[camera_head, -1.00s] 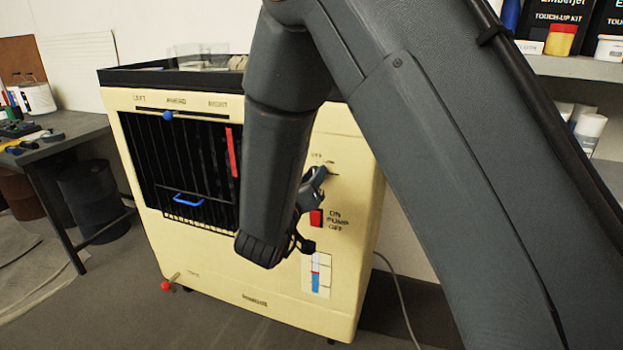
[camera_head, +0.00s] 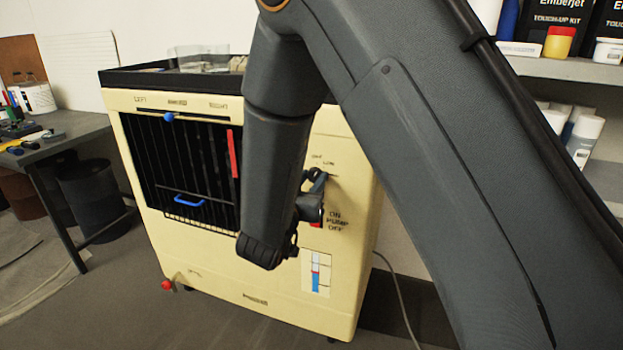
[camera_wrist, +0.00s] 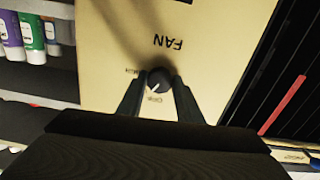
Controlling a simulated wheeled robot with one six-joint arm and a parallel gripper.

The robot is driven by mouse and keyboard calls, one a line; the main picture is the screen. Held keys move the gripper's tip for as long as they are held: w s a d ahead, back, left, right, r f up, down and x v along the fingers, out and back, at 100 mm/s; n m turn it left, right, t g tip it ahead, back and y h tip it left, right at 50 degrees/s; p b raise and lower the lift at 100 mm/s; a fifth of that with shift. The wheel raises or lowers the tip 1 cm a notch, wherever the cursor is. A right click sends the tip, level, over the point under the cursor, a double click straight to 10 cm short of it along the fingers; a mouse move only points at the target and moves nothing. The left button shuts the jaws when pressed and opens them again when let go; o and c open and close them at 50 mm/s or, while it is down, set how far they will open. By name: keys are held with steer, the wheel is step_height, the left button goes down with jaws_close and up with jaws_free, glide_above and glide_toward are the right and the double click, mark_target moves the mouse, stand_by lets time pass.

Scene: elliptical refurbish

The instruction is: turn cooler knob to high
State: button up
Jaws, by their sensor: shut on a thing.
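The cream cooler (camera_head: 220,270) stands on the floor in the middle of the head view, with a black louvre grille at its left. In the wrist view, its dark round fan knob (camera_wrist: 159,80) carries a small white pointer line and sits below the upside-down word FAN. My gripper (camera_wrist: 158,84) has one finger on each side of the knob and is shut on it. In the head view my gripper (camera_head: 316,190) is at the cooler's right front, and my arm and fingers hide the knob. The pointer's exact setting is hard to read.
A red pump switch (camera_head: 317,222) sits just below my gripper on the panel. A shelf with bottles (camera_head: 584,140) is at the right. A grey workbench (camera_head: 50,140) stands at the left. A cable runs along the floor right of the cooler.

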steer(key=m, duration=0.6)
steer(key=shift+b, duration=0.4)
steer(key=m+b, duration=0.1)
steer(key=m, duration=0.5)
steer(key=shift+b, duration=0.35)
steer(key=o, duration=1)
steer(key=shift+o, duration=0.2)
steer(key=v, duration=0.7)
steer(key=shift+s+a, duration=0.15)
steer(key=shift+s, duration=0.2)
